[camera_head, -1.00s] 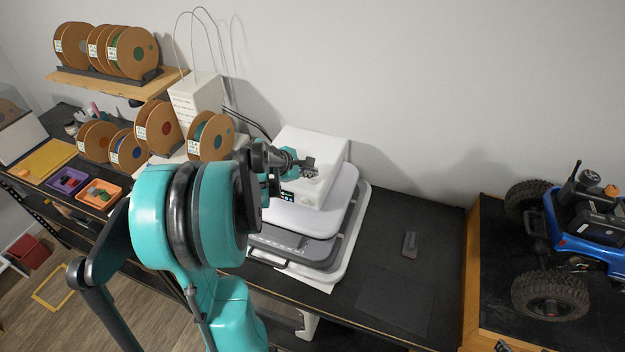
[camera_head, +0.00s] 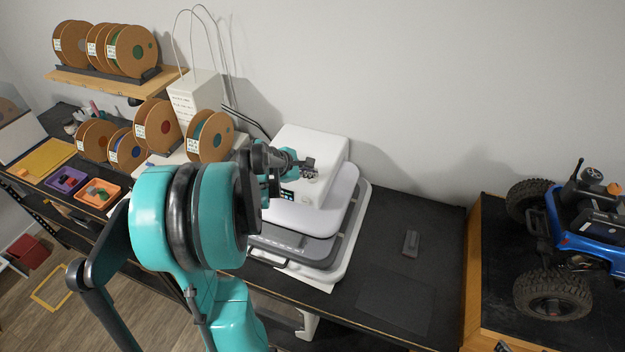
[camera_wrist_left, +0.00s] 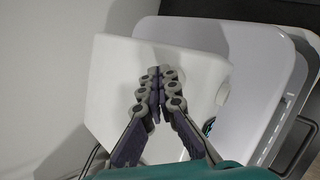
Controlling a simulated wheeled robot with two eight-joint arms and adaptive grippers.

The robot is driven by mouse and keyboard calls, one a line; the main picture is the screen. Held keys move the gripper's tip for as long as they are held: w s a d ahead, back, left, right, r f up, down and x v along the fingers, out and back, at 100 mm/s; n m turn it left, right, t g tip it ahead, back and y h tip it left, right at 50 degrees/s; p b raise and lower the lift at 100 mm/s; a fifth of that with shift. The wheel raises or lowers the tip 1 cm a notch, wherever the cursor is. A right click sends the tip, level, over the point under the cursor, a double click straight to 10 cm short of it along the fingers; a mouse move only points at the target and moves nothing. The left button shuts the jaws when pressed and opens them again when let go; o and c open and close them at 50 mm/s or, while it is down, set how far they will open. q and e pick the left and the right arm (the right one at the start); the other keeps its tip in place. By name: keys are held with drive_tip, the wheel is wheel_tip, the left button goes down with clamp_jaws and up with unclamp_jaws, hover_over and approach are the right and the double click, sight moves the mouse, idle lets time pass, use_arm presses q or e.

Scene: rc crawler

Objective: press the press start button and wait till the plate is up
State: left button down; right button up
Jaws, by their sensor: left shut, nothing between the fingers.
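The heat press has a white housing (camera_head: 318,150), with a small dark display (camera_head: 287,196) on its front near my gripper. Its pale upper plate (camera_head: 300,219) sits above a grey lower part (camera_head: 300,246). My left gripper (camera_head: 309,168) is over the top of the white housing, and its fingers are together and empty. In the left wrist view the shut fingers (camera_wrist_left: 158,88) lie over the white housing (camera_wrist_left: 110,75), with the pale plate (camera_wrist_left: 250,55) to the right. I cannot tell whether the fingertips touch the housing. The start button is not clearly visible. My right gripper is not in view.
Filament spools (camera_head: 210,137) and a white box (camera_head: 196,98) stand left of the press. A blue crawler (camera_head: 585,225) is on the right bench.

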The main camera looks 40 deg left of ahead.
sight(311, 179)
use_arm(q)
drive_tip(key=shift+f+b, duration=0.4)
idle(0.6)
drive_tip(key=shift+r, duration=0.15)
drive_tip(key=shift+r+p, duration=0.6)
drive_tip(key=shift+r, duration=0.15)
wheel_tip(311, 179, up, 5)
drive_tip(key=p, duration=0.3)
drive_tip(key=shift+p, duration=0.35)
drive_tip(key=shift+f, duration=0.1)
idle(0.6)
